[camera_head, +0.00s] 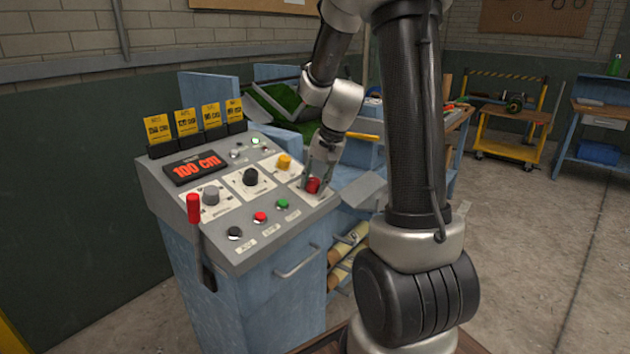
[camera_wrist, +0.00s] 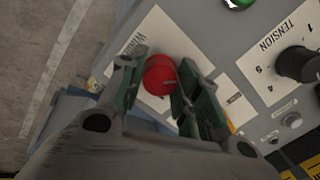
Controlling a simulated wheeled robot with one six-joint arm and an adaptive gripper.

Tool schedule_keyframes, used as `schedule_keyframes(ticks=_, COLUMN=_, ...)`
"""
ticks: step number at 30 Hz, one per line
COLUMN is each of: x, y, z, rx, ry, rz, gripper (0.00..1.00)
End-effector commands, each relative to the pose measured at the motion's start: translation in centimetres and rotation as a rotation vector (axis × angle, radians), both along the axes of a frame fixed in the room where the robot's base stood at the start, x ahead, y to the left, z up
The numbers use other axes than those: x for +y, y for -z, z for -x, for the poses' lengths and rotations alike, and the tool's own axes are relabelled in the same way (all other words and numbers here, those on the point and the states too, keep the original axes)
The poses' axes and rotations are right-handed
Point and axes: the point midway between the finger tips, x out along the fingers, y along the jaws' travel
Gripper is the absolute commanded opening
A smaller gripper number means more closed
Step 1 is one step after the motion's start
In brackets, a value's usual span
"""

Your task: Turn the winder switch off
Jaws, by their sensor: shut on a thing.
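The winder switch is a red knob (camera_head: 312,185) at the right end of the grey sloped control panel (camera_head: 160,200). In the wrist view the red knob (camera_wrist: 160,75) sits between my fingers on a white plate whose lettering starts with "WIN", the rest covered. My gripper (camera_head: 318,172) is over the knob, its dark green fingers (camera_wrist: 158,85) shut on it. The fingers and the knob hide part of the plate, so the switch's setting cannot be read.
Near the switch are a black tension knob (camera_head: 250,177), a yellow knob (camera_head: 284,162) and green (camera_head: 282,204) and red (camera_head: 260,217) buttons. A red-handled lever (camera_head: 194,208) stands at the panel's left. A display (camera_head: 195,166) reads "100 CM". Open floor lies right.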

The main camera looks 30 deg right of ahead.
Motion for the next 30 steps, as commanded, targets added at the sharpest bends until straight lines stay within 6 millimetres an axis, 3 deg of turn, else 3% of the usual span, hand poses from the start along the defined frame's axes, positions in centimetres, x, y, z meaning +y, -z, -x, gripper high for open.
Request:
schedule_keyframes(ticks=15, x=-0.02, y=-0.05, z=-0.03, rx=-0.003, ry=-0.016, rz=0.006, gripper=0.09)
schedule_keyframes(ticks=16, x=-0.02, y=-0.05, z=-0.03, rx=-0.003, ry=-0.016, rz=0.006, gripper=0.38)
schedule_keyframes(ticks=19, x=-0.01, y=-0.04, z=-0.03, rx=-0.003, ry=-0.015, rz=0.006, gripper=0.54)
schedule_keyframes(ticks=30, x=-0.08, y=-0.42, z=0.07, rx=-0.003, ry=-0.015, rz=0.005, gripper=0.54)
